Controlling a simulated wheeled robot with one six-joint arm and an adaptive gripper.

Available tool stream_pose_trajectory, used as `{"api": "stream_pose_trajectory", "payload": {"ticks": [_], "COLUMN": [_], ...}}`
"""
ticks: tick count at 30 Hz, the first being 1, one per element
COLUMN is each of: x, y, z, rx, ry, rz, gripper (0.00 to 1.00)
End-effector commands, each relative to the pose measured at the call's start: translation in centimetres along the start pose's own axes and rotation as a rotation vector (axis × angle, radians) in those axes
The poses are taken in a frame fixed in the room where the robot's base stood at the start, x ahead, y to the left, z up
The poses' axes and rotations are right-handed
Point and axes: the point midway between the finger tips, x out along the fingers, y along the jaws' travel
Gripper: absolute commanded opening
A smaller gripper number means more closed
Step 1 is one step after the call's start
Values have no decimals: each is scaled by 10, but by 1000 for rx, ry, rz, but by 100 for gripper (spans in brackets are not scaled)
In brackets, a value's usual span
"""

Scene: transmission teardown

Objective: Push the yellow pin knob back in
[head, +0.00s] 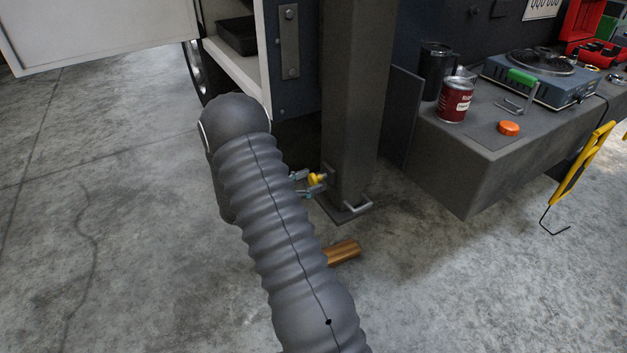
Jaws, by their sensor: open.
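The yellow pin knob (315,179) is a small spot low down beside the foot of the dark grey column (356,110). The fingers are open and lie close around or in front of the knob. I cannot tell whether they touch it. My arm hides the rest of the gripper. How far the knob stands out from the column is too small to tell.
The column stands on a base plate with a metal handle (357,208). A wooden block (343,252) lies on the floor in front. A dark bench (470,160) with a red can (455,100) and an orange cap (509,128) is at right. Concrete floor at left is clear.

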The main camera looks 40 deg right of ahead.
Motion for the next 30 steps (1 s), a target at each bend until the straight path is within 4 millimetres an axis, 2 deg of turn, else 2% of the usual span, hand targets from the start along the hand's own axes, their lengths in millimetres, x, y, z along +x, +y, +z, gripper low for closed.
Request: {"api": "stream_pose_trajectory", "payload": {"ticks": [9,15,21,30], "x": [-63,-91,-101,-102], "y": [1,0,0,0], "z": [0,0,0,0], "rx": [1,0,-1,0], "ry": [-1,-1,-1,-1], "rz": [3,1,-2,-2], "gripper": [68,68,68,68]}}
